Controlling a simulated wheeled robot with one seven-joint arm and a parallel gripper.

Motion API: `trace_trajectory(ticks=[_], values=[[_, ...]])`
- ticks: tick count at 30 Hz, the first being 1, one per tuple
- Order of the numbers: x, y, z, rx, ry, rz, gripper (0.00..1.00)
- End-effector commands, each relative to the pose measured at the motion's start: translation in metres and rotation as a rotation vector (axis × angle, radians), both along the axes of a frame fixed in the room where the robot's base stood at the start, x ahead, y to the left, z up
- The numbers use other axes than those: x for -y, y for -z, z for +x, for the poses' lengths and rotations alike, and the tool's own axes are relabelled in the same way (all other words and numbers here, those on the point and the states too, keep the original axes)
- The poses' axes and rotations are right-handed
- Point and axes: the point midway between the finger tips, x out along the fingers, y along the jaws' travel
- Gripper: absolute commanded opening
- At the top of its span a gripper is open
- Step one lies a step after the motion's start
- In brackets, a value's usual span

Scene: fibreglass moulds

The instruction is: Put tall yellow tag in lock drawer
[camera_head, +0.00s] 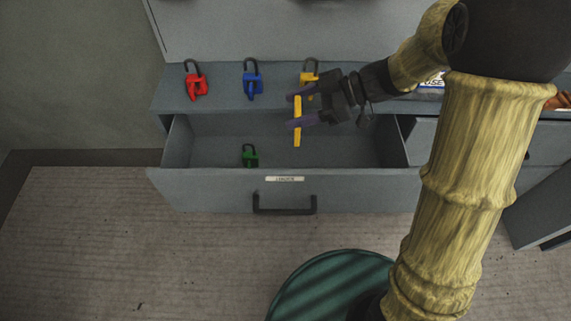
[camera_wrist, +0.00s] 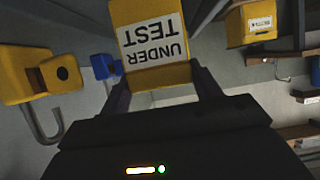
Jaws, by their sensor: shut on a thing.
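The tall yellow tag (camera_head: 297,136) is upright in my gripper (camera_head: 294,111). In the wrist view the tag (camera_wrist: 152,45) shows a white panel reading "UNDER TEST" and sits between my fingers, which are shut on it. In the head view my gripper and the tag appear over the open grey drawer (camera_head: 222,190), with the tag's lower part against the drawer's interior. I cannot tell the exact height of the tag above the drawer floor. A green padlock (camera_head: 250,156) lies inside the drawer, left of the tag.
On the grey top behind the drawer are a red padlock (camera_head: 196,84), a blue padlock (camera_head: 252,80) and a yellow padlock (camera_head: 309,78), the last close to my gripper. The drawer front has a dark handle (camera_head: 284,210). The drawer floor around the green padlock is clear.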

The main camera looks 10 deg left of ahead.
Motion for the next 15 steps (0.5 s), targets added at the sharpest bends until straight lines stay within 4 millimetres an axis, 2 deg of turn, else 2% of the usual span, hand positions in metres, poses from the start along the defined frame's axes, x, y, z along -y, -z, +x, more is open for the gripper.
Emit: trace_trajectory(ticks=[5, 8, 15], values=[[0.001, 0.001, 0.0, 0.0, 0.001, 0.0, 0.41], [0.001, 0.01, 0.0, -0.002, 0.002, 0.0, 0.41], [-0.001, 0.061, -0.001, -0.005, -0.001, -0.001, 0.41]])
